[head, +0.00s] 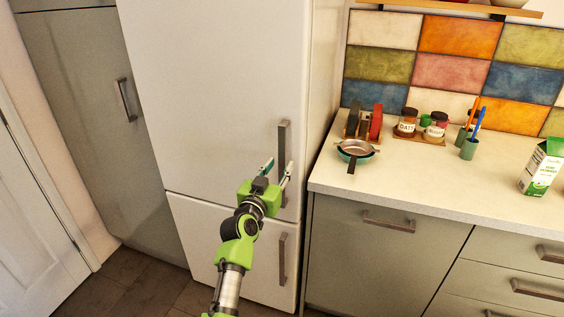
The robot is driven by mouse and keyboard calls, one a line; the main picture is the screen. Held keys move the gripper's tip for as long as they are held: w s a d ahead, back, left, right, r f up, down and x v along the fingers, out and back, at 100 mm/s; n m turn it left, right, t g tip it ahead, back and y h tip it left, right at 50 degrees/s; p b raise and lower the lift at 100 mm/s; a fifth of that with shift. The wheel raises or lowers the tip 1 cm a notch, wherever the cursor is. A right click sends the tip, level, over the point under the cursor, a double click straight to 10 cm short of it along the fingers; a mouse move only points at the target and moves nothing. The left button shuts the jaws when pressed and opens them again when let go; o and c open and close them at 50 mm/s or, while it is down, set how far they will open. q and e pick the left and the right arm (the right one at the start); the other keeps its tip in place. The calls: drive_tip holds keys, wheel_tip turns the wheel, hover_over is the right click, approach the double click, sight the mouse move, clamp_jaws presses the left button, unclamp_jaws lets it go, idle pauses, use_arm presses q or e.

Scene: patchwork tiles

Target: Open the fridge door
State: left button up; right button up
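The white fridge (215,90) stands in the middle of the head view, with a large upper door and a smaller lower door. Both doors look shut. The upper door has a vertical grey handle (284,135) near its right edge. The lower door has a similar handle (282,260). My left gripper (278,169) is open, at the lower part of the upper handle. One finger shows left of the handle and the other overlaps it. I cannot tell whether they touch it. My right gripper is not in view.
A counter (420,185) adjoins the fridge on the right, holding a pan (357,148), jars (407,122), a utensil cup (468,149) and a milk carton (541,167). A tall grey cabinet (85,110) stands left, then a white door (35,230). Dark floor (130,285) shows in front.

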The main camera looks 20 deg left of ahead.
sight(281, 163)
use_arm(q)
drive_tip(key=shift+w, duration=1.6)
clamp_jaws()
drive_tip(key=shift+s+f, duration=0.1)
drive_tip(key=shift+s, duration=0.05)
